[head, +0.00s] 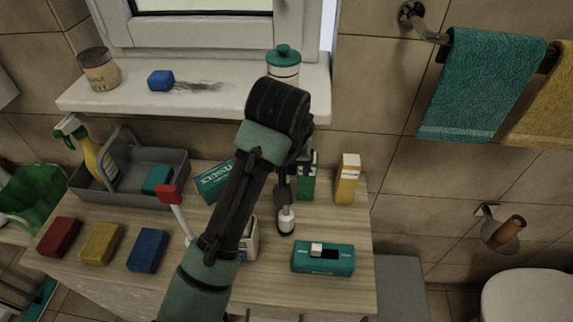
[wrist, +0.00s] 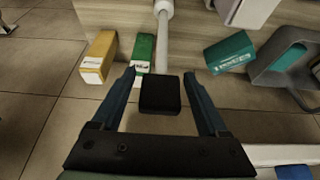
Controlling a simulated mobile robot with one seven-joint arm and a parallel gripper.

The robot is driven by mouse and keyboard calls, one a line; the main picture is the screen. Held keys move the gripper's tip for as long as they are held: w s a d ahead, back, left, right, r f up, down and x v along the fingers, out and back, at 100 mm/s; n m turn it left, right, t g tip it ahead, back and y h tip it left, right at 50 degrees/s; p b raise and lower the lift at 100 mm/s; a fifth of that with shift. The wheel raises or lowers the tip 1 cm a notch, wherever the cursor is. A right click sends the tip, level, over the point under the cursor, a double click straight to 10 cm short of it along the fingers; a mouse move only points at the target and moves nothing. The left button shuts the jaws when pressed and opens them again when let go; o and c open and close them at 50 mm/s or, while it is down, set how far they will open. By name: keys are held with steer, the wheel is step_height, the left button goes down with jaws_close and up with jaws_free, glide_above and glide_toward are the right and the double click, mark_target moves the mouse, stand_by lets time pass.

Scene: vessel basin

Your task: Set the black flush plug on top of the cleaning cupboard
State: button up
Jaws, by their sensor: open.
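The black flush plug (head: 286,222) has a black block-shaped head, a pale stem and a white foot. It is upright, and its foot appears to stand on the wooden top of the cleaning cupboard (head: 230,293). In the wrist view its black head (wrist: 160,94) lies between the fingers of my gripper (wrist: 159,74), with a visible gap on both sides. My gripper is open around the head. In the head view my arm hides most of the gripper.
A red-headed plug (head: 169,195) stands to the left. A teal box (head: 323,258), yellow carton (head: 347,178), green carton (head: 307,180), tissue box (head: 214,181), grey caddy (head: 130,190) and several sponges (head: 102,243) share the top. The windowsill (head: 200,104) is behind.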

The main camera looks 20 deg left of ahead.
steer(key=p+v, duration=0.4)
steer(key=v, duration=0.8)
steer(key=shift+r, duration=0.15)
steer(key=w+d+r+m+t+h, duration=0.2)
steer(key=w+d+r+t, duration=0.2)
steer(key=d+r+t, duration=0.45)
steer(key=w+d+r+m+t+h, duration=0.25)
steer(key=d+r, duration=0.35)
steer(key=r, duration=0.6)
steer(key=s+r+t+y, duration=0.1)
steer(key=s+r+t, duration=0.5)
steer(key=r, duration=0.3)
steer(key=s+r+n+t+y, duration=0.1)
steer(key=s+r+t+y, duration=0.1)
steer(key=s+r+t, duration=0.3)
steer(key=s+r, duration=0.3)
steer(key=r, duration=0.2)
steer(key=shift+s+r+t, duration=0.2)
steer(key=shift+s+t, duration=0.15)
steer(key=shift+t, duration=0.05)
